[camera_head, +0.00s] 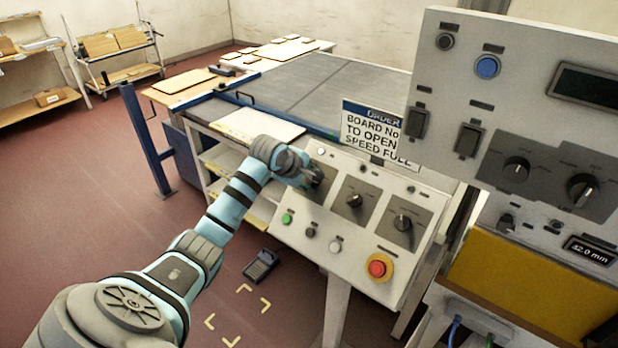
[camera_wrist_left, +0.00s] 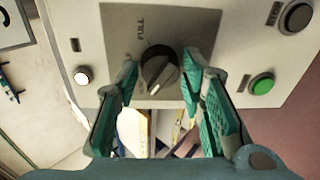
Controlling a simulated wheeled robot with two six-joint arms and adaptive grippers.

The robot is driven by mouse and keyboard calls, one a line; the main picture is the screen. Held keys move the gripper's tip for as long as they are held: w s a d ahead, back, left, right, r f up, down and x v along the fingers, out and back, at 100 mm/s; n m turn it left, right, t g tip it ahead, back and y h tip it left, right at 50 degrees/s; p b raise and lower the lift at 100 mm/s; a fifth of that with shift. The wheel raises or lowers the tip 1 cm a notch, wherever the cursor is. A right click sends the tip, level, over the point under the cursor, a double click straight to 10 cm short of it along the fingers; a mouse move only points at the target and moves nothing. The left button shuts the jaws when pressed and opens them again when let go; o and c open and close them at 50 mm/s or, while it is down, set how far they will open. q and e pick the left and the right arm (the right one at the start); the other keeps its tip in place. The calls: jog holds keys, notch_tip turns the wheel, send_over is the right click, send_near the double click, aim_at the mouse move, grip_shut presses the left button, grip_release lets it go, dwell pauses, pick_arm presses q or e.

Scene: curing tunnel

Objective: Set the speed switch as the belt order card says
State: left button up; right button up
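The order card (camera_head: 378,134) stands behind the sloping control panel; I read "ORDER", "BOARD No", "TO OPEN" and "SPEED FULL" on it, with part of the text cut off. My left gripper (camera_head: 308,176) is at the leftmost black rotary knob (camera_head: 320,184) of the panel and partly hides it. In the left wrist view the gripper (camera_wrist_left: 159,76) is open, with one green-padded finger on each side of the knob (camera_wrist_left: 160,66). The knob's pale pointer faces down in that picture. A partly readable label, like "FULL", lies above it. My right gripper is not in view.
Two more knobs (camera_head: 355,201) (camera_head: 402,222), a green button (camera_head: 287,218) and a red emergency stop (camera_head: 379,267) sit on the same panel. An upright grey cabinet (camera_head: 440,70) with switches stands at the right. The wide belt (camera_head: 300,85) lies behind.

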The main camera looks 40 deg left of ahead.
pick_arm(q)
jog(key=c, duration=0.6)
jog(key=shift+c, duration=0.2)
jog(key=shift+m, duration=0.4)
jog(key=m, duration=1)
jog(key=shift+m+t, duration=0.3)
jog(key=shift+t, duration=0.1)
jog(key=m, duration=0.6)
jog(key=shift+d+m+t, duration=0.1)
jog(key=shift+m+t, duration=0.2)
jog(key=m, duration=0.6)
